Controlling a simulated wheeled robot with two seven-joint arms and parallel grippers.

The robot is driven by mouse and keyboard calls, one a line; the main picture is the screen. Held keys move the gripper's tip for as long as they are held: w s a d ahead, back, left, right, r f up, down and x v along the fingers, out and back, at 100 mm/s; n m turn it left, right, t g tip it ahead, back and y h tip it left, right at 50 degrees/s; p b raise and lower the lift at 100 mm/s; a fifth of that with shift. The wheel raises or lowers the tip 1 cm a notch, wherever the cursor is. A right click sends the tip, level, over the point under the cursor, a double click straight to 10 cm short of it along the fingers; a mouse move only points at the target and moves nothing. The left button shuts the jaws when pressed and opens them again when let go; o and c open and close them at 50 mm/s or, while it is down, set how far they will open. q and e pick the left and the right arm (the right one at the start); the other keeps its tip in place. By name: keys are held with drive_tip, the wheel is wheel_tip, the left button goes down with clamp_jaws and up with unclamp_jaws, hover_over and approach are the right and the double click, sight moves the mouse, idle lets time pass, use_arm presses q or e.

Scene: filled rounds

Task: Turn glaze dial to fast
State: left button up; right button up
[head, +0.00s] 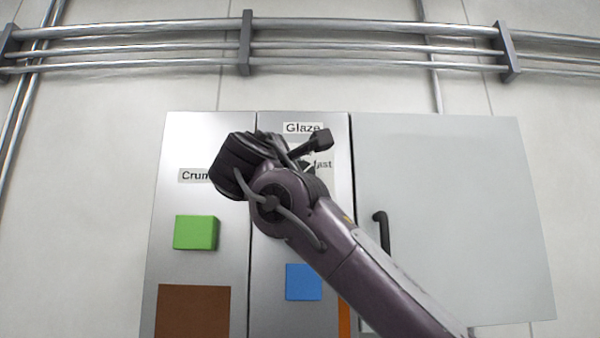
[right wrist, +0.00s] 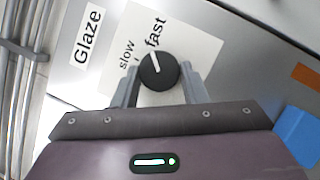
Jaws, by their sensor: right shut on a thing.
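The glaze dial (right wrist: 158,72) is a round black knob with a white pointer line, on a white label plate under the word "Glaze". In the right wrist view its pointer aims up and slightly left, towards the near end of the word "fast" (right wrist: 156,32). The word "slow" (right wrist: 126,54) lies to the left of the pointer. My right gripper (right wrist: 159,68) has one finger on each side of the dial and is shut on it. In the head view my right arm hides the dial and its fingertips; the "Glaze" label (head: 303,128) shows above. My left gripper is out of view.
The panel also has a green block (head: 196,232), a blue block (head: 303,282) and a brown square (head: 193,311). A grey door (head: 460,220) with a black handle (head: 382,232) is at the right. Pipes (head: 370,41) run along the wall above.

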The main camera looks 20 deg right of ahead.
drive_tip(key=shift+a+m+g+p, duration=0.1)
drive_tip(key=shift+m+g+p, duration=0.25)
drive_tip(key=shift+m+g, duration=0.65)
drive_tip(key=shift+m, duration=0.6)
drive_tip(key=o, duration=1)
drive_tip(key=shift+t, duration=0.3)
drive_tip(key=b+v, duration=0.3)
drive_tip(key=v, duration=0.4)
drive_tip(key=shift+s+a+b, duration=0.2)
drive_tip(key=shift+s+b, duration=0.1)
